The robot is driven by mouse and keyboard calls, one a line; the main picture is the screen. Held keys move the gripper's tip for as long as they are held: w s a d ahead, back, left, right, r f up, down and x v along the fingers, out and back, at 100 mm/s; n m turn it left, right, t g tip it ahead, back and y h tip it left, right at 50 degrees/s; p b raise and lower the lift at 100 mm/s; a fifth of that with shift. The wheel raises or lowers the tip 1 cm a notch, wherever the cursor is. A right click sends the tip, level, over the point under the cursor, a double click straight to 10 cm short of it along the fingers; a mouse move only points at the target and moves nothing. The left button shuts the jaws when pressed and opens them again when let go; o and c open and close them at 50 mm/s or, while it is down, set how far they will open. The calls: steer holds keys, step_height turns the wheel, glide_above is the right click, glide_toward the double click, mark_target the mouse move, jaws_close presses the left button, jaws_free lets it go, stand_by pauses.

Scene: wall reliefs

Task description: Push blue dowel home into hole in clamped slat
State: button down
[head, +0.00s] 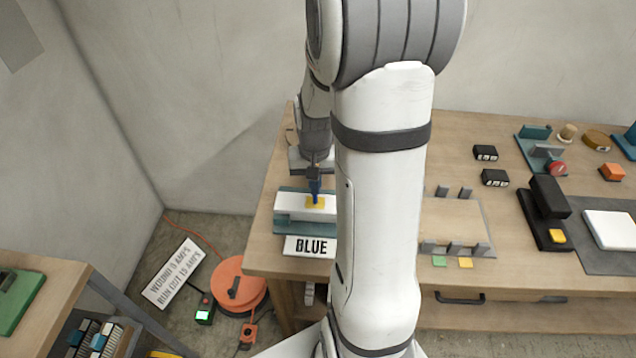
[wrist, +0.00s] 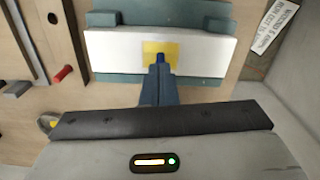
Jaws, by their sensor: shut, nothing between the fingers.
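The white slat (head: 291,203) lies in a teal clamp (head: 291,226) at the left end of the bench. It also shows in the wrist view (wrist: 115,52), with a yellow square (wrist: 148,47) on its top. In the head view my gripper (head: 315,192) is above the yellow square. The hole is hidden, and I cannot tell whether fingertips and dowel touch.
A sign reading BLUE (head: 311,246) stands in front of the clamp. My arm hides the bench just right of it. A red-ended rod (wrist: 63,74) lies beside the clamp.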

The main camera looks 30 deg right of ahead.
steer(key=shift+f, duration=0.3)
steer(key=shift+r+p, duration=0.95)
steer(key=shift+r, duration=0.65)
step_height(320, 180, up, 8)
steer(key=shift+f+b, duration=0.25)
steer(key=shift+b, duration=0.2)
